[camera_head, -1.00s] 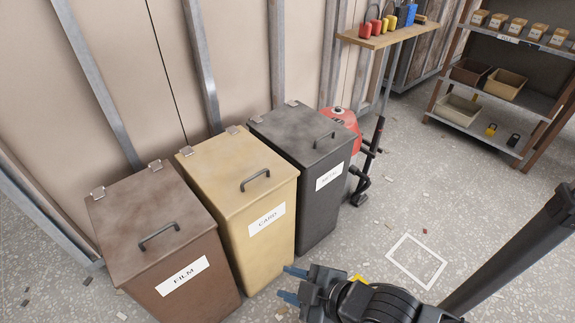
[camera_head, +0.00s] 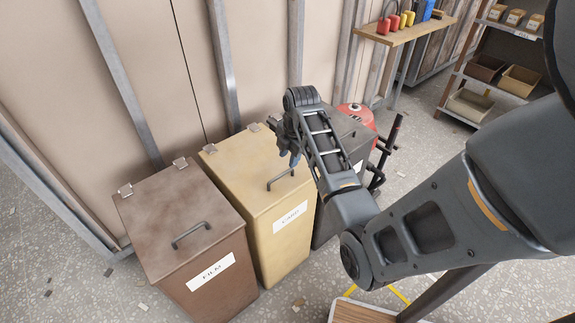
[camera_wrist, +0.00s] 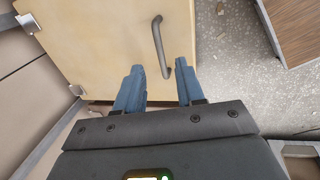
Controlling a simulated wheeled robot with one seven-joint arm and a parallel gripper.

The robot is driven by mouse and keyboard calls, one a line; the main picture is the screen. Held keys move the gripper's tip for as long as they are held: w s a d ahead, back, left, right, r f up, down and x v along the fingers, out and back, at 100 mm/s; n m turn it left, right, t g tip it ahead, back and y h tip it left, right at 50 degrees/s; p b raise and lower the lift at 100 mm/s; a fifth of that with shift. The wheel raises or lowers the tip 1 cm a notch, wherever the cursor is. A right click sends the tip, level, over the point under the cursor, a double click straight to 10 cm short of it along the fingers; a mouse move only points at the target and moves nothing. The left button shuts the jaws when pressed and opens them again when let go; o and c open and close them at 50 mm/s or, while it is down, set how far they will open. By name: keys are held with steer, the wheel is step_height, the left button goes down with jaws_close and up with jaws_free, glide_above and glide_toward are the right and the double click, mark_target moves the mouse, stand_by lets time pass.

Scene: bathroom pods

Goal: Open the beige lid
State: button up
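The beige lid (camera_head: 237,165) is shut on the beige bin labelled CARD (camera_head: 287,246), the middle of three bins. Its dark bar handle (camera_head: 281,180) is near the lid's front edge, and hinges show at its back. My gripper (camera_head: 294,158) is over the lid, pointing down, above and close to the handle. In the wrist view the beige lid (camera_wrist: 105,40) fills the upper middle. The handle (camera_wrist: 160,46) lies ahead of and between the two blue fingertips of my gripper (camera_wrist: 158,72). The fingers are apart with nothing held between them.
A brown bin labelled FILM (camera_head: 180,220) stands at the left. A dark grey bin (camera_head: 352,138) stands at the right, partly hidden by my arm. A red object (camera_head: 357,112) is behind it. A wooden shelf (camera_head: 408,31) and a shelving rack (camera_head: 480,90) are farther back.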

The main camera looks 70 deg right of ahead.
mark_target(287, 171)
steer(key=shift+d+x, duration=0.2)
steer(key=shift+x, duration=1.6)
steer(key=shift+d+x, duration=0.2)
steer(key=shift+x, duration=1.6)
steer(key=shift+s, duration=0.1)
jaws_close()
